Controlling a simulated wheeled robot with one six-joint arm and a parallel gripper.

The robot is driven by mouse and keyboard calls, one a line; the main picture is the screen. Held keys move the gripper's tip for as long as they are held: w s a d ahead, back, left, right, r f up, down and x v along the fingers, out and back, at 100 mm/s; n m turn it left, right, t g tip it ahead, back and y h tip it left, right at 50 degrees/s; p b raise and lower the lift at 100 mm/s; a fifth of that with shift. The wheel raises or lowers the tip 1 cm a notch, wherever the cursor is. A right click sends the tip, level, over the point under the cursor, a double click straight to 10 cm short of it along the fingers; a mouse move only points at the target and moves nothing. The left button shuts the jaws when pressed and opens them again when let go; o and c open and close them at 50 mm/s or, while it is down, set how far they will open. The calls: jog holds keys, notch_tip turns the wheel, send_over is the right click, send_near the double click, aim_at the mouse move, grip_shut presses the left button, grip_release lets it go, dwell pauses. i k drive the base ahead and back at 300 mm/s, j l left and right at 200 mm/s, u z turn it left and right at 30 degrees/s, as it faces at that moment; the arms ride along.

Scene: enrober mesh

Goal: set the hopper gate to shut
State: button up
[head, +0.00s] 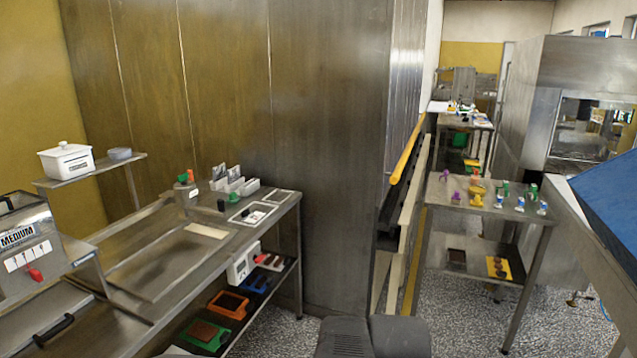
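A metal hopper-like box (30,250) stands at the left edge, partly cut off by the frame. The knob sits near the middle of the strip's lower side. I cannot tell for sure that this is the hopper gate, and its opening is hidden.
A steel bench (140,292) with a sunken tray runs along the left; coloured trays lie on its lower shelf. A lidded white box (66,160) stands on a back shelf. A steel cart (515,216) with small coloured items stands right. Speckled floor (465,310) is open between.

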aim_at(37, 276)
jog(key=u, duration=2.2)
